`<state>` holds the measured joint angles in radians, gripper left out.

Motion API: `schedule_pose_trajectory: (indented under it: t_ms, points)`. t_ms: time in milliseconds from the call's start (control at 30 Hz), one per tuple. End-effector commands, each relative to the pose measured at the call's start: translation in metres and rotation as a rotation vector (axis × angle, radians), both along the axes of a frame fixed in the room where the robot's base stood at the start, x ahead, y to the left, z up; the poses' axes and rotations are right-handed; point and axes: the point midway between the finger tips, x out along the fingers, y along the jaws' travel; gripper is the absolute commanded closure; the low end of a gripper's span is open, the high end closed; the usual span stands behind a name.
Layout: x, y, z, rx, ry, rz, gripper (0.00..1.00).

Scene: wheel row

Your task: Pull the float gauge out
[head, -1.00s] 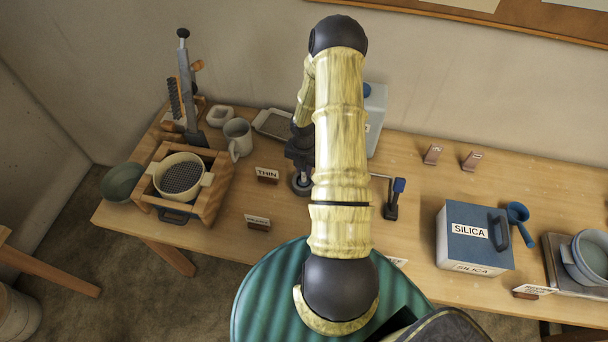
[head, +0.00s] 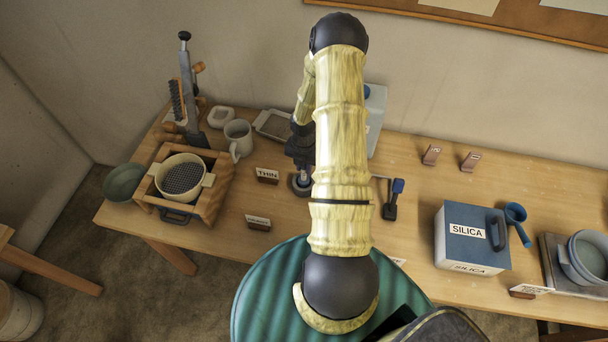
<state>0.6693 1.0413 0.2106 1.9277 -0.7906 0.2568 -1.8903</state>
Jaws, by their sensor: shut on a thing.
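My gripper (head: 301,160) is dark, points down, and shows just left of my pale arm, over the wooden bench. It is shut on the float gauge, which is mostly hidden by the gripper and arm. Just below the jaws a narrow, light grey upright piece (head: 303,176) shows. It stands over a round dark grey base (head: 299,188) on the bench. I cannot tell how far the gauge is out of what holds it.
A THIN sign (head: 267,175), a mug (head: 238,138) and a wooden frame with a sieve pot (head: 182,178) stand left. A green round top (head: 262,290) is in front.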

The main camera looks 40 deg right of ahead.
Motion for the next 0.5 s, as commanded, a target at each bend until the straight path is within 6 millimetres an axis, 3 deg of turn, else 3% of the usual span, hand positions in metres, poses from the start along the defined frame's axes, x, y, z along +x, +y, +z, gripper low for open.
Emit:
schedule_pose_trajectory:
  t_ms: [500]
  points:
    - [0.000,0.000,0.023,0.000,0.000,0.000,1.00]
